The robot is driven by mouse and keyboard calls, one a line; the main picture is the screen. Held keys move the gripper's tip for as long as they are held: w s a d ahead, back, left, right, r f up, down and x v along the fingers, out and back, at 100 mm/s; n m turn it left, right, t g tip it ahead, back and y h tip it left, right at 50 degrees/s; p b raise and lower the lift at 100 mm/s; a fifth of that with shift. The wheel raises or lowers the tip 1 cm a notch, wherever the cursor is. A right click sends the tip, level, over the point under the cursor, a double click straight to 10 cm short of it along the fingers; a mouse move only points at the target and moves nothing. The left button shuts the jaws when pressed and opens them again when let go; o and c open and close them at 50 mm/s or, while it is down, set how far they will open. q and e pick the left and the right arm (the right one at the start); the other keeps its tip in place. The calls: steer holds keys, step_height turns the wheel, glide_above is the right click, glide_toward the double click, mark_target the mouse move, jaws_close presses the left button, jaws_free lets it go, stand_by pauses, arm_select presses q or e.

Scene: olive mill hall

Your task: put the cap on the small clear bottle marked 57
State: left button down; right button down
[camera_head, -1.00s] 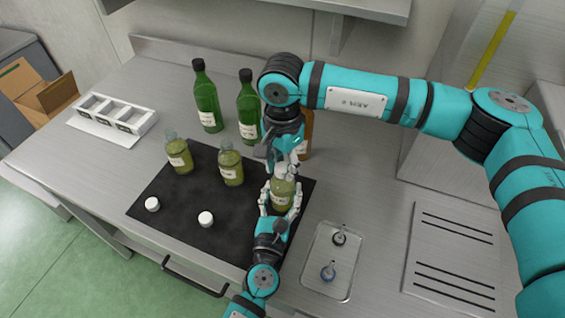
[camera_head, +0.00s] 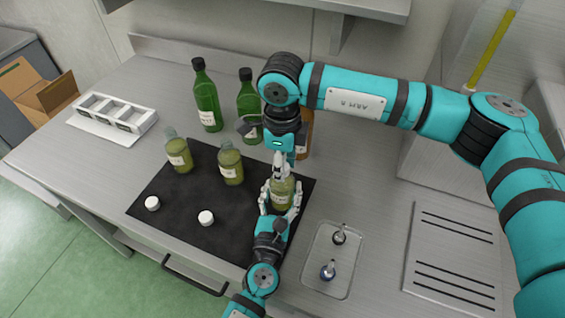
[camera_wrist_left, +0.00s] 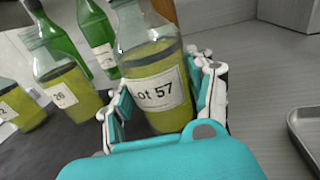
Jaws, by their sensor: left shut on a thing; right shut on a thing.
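The small clear bottle marked 57 (camera_head: 281,194) holds yellow-green oil and stands upright at the right part of the black mat (camera_head: 195,205). Its "Lot 57" label faces me in the left wrist view (camera_wrist_left: 158,95). My left gripper (camera_head: 280,204) is shut around the bottle's body from the front. My right gripper (camera_head: 281,172) points down from above, shut at the bottle's mouth. The white cap in its fingers is mostly hidden. I cannot tell how far it sits on the neck.
Two more filled small bottles (camera_head: 179,156) (camera_head: 230,166) and two loose white caps (camera_head: 152,203) (camera_head: 206,218) are on the mat. Green bottles (camera_head: 207,100) (camera_head: 248,108) and a brown one (camera_head: 304,135) stand behind.

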steer(key=c, duration=1)
jaws_free()
steer(key=shift+w, duration=0.1)
steer(key=shift+r, duration=2.25)
steer(key=shift+c, duration=0.2)
steer(key=shift+r+n, duration=1.5)
steer(key=shift+r, duration=0.25)
steer(key=shift+f, duration=4.05)
